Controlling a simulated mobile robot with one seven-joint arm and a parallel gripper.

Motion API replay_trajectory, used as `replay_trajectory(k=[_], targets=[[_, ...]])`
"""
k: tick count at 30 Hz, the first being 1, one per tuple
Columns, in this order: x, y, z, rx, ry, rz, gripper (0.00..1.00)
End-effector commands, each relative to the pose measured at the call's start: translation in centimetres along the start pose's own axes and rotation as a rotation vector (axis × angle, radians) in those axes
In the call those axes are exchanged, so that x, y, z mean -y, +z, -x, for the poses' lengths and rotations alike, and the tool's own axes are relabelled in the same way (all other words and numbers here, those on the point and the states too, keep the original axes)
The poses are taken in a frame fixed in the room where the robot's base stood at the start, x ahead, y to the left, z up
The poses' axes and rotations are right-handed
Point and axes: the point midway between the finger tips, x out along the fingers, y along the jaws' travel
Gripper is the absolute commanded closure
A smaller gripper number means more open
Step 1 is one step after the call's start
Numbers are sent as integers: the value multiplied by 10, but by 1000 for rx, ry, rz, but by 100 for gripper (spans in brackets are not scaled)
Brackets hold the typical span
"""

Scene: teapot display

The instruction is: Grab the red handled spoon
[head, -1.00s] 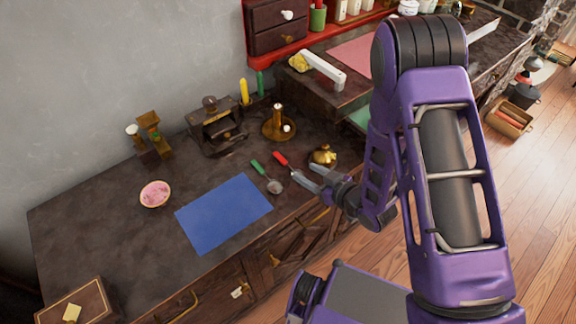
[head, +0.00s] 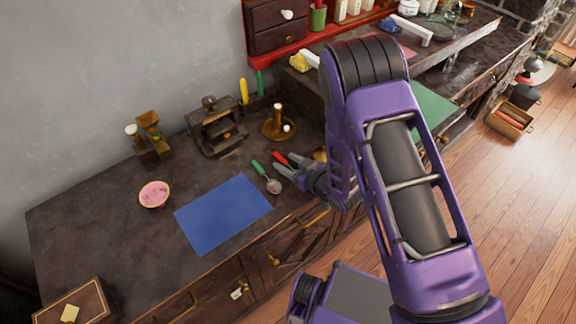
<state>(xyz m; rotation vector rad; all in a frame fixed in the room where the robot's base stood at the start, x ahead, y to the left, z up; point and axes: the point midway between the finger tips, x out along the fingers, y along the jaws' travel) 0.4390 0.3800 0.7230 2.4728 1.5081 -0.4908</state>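The red-handled utensil, taken as the spoon, lies on the dark wooden counter (head: 110,235). Its red handle (head: 279,157) shows, while its metal end is mostly hidden by my gripper. My gripper (head: 282,164) reaches in from the right, low over the counter, with its two fingers spread apart around or just above the red handle's near end. I cannot tell whether they touch it. A green-handled spoon (head: 258,167) lies just to the left, its round bowl (head: 274,186) close to my nearer fingertip.
A blue mat (head: 222,214) lies in front left. A brass candlestick (head: 278,125) stands behind the red handle. A dark wooden stand (head: 217,128) and a pink bowl (head: 154,194) are farther left. A small gold object (head: 320,155) is partly hidden behind my arm.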

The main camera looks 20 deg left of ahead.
Motion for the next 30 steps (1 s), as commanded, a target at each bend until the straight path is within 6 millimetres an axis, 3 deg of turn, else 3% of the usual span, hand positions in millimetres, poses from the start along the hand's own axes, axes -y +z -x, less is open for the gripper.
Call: replay_trajectory(k=[1, 9, 23, 30], targets=[[0, 0, 0, 0, 0, 0, 55], [0, 0, 0, 0, 0, 0, 100], [0, -3, 1, -1, 0, 0, 100], [-1, -30, 12, -4, 2, 0, 100]])
